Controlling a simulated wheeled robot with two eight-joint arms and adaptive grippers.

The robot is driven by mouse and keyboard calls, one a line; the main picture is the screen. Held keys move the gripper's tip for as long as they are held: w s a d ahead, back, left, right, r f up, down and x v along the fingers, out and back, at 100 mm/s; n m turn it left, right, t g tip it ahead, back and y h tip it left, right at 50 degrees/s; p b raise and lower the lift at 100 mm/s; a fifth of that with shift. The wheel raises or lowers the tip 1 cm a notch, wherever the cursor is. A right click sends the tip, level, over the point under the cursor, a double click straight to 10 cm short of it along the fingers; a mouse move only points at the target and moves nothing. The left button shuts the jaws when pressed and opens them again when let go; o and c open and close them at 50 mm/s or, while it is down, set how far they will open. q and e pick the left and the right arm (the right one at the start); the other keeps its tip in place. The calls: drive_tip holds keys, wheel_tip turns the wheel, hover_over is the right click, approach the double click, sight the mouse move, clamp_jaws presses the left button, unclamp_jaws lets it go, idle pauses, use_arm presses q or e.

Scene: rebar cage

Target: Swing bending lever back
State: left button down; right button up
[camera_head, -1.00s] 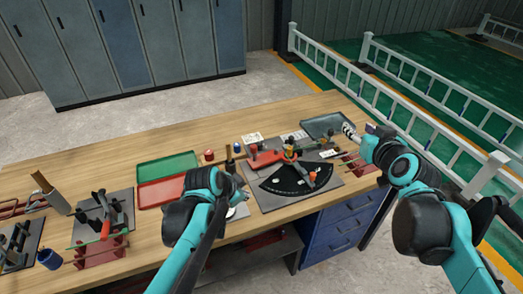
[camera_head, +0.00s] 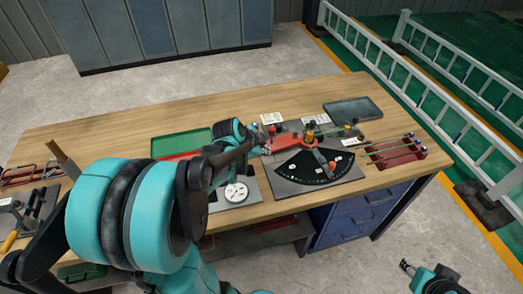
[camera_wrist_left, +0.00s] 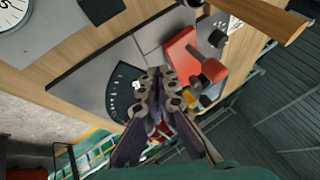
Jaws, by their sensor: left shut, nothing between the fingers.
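The bender is a grey plate (camera_head: 350,174) with a black angle scale (camera_head: 302,172), a red block (camera_head: 286,141) and a pivot post. The bending lever (camera_head: 322,154) runs from the post over the scale, its orange-red knob (camera_head: 332,166) toward the front. My left gripper (camera_head: 266,149) is shut and empty at the left of the red block, apart from the knob. In the left wrist view the closed fingertips (camera_wrist_left: 160,74) cover part of the bender, between the scale (camera_wrist_left: 121,92) and red block (camera_wrist_left: 184,58). My right gripper (camera_head: 406,267) is low at the right, off the table; its jaws are unclear.
A dial gauge (camera_head: 236,192) lies left of the bender. A grey tray (camera_head: 352,110) is behind it, and a red rack with rods (camera_head: 396,156) stands to its right. A green tray (camera_head: 180,143) lies at left. White railings stand beyond the table.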

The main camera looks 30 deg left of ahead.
sight(268, 145)
use_arm(q)
drive_tip(key=b+x, duration=0.1)
drive_tip(key=x, duration=0.3)
drive_tip(key=shift+f, duration=0.15)
drive_tip(key=shift+w+a+b, duration=0.3)
drive_tip(key=shift+w, duration=0.2)
drive_tip(key=shift+w+a+b, duration=0.25)
drive_tip(key=shift+w+a, duration=0.1)
drive_tip(key=shift+w, duration=0.2)
drive_tip(key=shift+w+a, duration=0.45)
drive_tip(key=shift+w, duration=0.2)
drive_tip(key=shift+w+a, duration=0.8)
drive_tip(key=shift+a, duration=0.05)
